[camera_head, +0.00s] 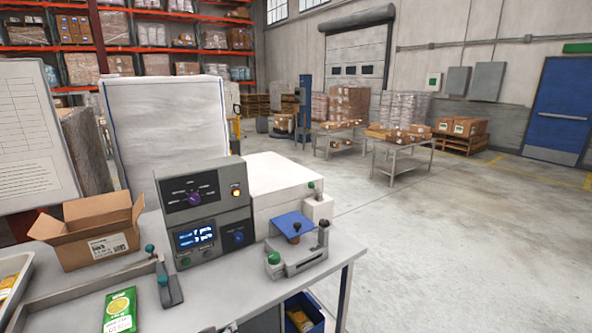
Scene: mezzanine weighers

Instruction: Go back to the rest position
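Neither of my grippers shows in the head view, and no arm of mine can be made out. Whether they are open or shut is hidden. The grey workbench (225,300) fills the lower left of the view. A grey machine with a lit display (197,237) and several knobs stands on it. A green and white packet (120,311) lies at the bench's front.
An open cardboard box (95,245) stands at the bench's left. A small fixture with a green knob (297,262) sits near its right edge. A blue bin (304,310) is below. Concrete floor (450,260) is free to the right, with tables (403,158) farther back.

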